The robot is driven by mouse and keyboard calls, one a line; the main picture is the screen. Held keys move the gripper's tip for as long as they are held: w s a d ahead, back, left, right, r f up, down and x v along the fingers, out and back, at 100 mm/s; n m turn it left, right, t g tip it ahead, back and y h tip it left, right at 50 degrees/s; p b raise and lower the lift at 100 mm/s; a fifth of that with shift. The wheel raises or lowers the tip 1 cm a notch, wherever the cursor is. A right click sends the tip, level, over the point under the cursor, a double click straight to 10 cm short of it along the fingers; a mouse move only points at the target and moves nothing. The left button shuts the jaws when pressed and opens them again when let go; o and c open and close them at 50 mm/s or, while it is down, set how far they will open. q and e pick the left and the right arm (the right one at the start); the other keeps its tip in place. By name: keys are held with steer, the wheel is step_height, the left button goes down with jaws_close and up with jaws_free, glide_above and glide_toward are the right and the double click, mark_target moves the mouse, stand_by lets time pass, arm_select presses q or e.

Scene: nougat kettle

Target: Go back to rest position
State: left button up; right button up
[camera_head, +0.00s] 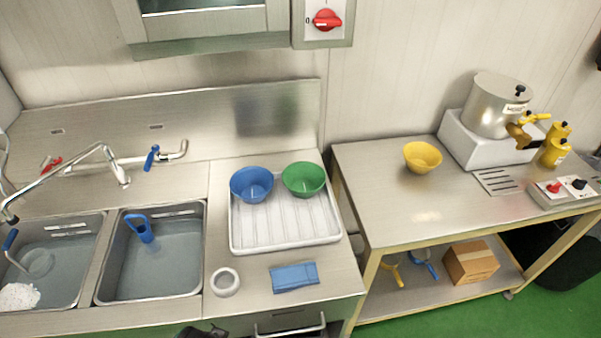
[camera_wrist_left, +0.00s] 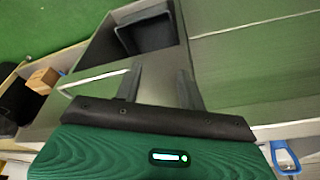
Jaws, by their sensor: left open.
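My left gripper (camera_wrist_left: 157,82) shows in the left wrist view with its two dark fingers apart and nothing between them. Behind the fingers is a grey metal surface with a dark square opening. In the head view only a small dark part (camera_head: 203,332) shows at the bottom edge, in front of the counter, probably my left gripper. My right gripper is not in view.
A steel counter (camera_head: 340,285) holds two sinks, a white drainer tray (camera_head: 238,240) with blue (camera_head: 252,184) and green (camera_head: 303,179) bowls, a blue cloth (camera_head: 294,277) and a white ring (camera_head: 225,282). A worktable (camera_head: 385,205) with a kettle (camera_head: 497,103) stands right. Green floor (camera_head: 450,322) is open in front.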

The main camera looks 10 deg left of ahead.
arm_select(q)
steer(key=s+f+g+b, duration=0.1)
steer(key=s+f+b, duration=0.15)
steer(key=f, duration=1.15)
steer(key=s+f+b, duration=0.1)
steer(key=s+f, duration=0.3)
steer(key=f, duration=1.1)
steer(key=s+a+f+b, duration=0.2)
steer(key=s+f, duration=0.6)
steer(key=s+a+f+g+b, duration=0.1)
steer(key=s+f+b, duration=0.1)
steer(key=s+f, duration=0.5)
step_height(320, 180, down, 2)
steer(key=shift+s+a, duration=0.35)
steer(key=shift+a, duration=0.05)
steer(key=shift+c, duration=0.4)
